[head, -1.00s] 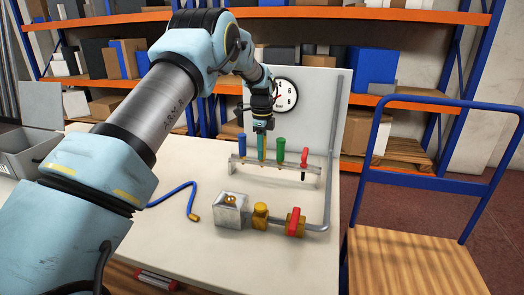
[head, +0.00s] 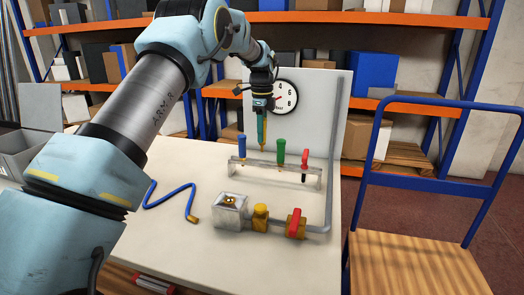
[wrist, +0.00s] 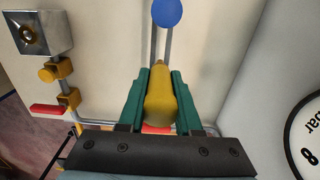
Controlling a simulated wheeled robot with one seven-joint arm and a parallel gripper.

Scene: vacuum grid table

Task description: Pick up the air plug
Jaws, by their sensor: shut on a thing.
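My gripper (wrist: 160,98) is shut on a yellow piece (wrist: 161,92), which sits between its two green fingers in the wrist view. In the head view, the gripper (head: 262,125) is raised above the rack, and the yellow tip (head: 262,148) of the held piece points down, clear of the rack. The frames do not show for certain that this piece is the air plug. A blue hose (head: 165,197) with a brass end (head: 192,219) lies on the table, apart from the gripper.
The metal rack (head: 262,165) holds blue (head: 241,147), green (head: 281,151) and red (head: 305,157) handled tools. In front are a metal block (head: 229,211), a yellow fitting (head: 260,217) and a red-handled valve (head: 294,223). A gauge board (head: 318,110) stands behind. A grey box is at left.

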